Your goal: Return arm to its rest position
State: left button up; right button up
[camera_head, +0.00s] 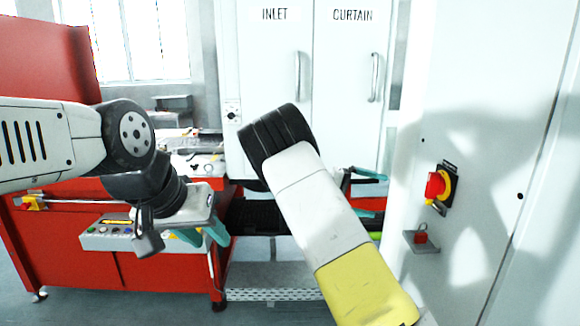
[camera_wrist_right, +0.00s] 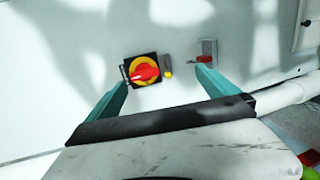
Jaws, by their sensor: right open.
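My right arm rises from the bottom right of the head view and bends at a black elbow. My right gripper (camera_head: 384,195) shows behind it, its teal fingers apart and empty, pointing right toward the white panel. In the right wrist view, the open right gripper (camera_wrist_right: 161,77) has a red-and-yellow rotary switch (camera_wrist_right: 145,70) ahead between its fingertips, apparently without contact. The switch (camera_head: 438,186) also shows on the panel in the head view. My left gripper (camera_head: 203,238) hangs before the red machine, its teal fingers apart, with nothing visible between them.
A red padlock-like item (camera_head: 420,234) sits on a small grey bracket (camera_head: 421,246) below the switch. The white panel (camera_head: 490,90) stands close on the right. The red machine (camera_head: 60,225) with a button box (camera_head: 108,236) is at left. White cabinet doors (camera_head: 345,100) stand behind.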

jog(key=s+d+f+y, duration=0.1)
jog(key=s+d+y, duration=0.1)
jog(key=s+y, duration=0.9)
jog(key=s+a+r+t+y, duration=0.3)
jog(key=s+a+r, duration=0.1)
jog(key=s, duration=0.5)
jog(key=s+a+r+t+y, duration=0.3)
jog(key=s+a, duration=0.4)
jog(key=s, duration=0.3)
jog(key=shift+s+r+n+t+y, duration=0.2)
jog(key=shift+r+n+t+y, duration=0.25)
jog(key=shift+r, duration=0.4)
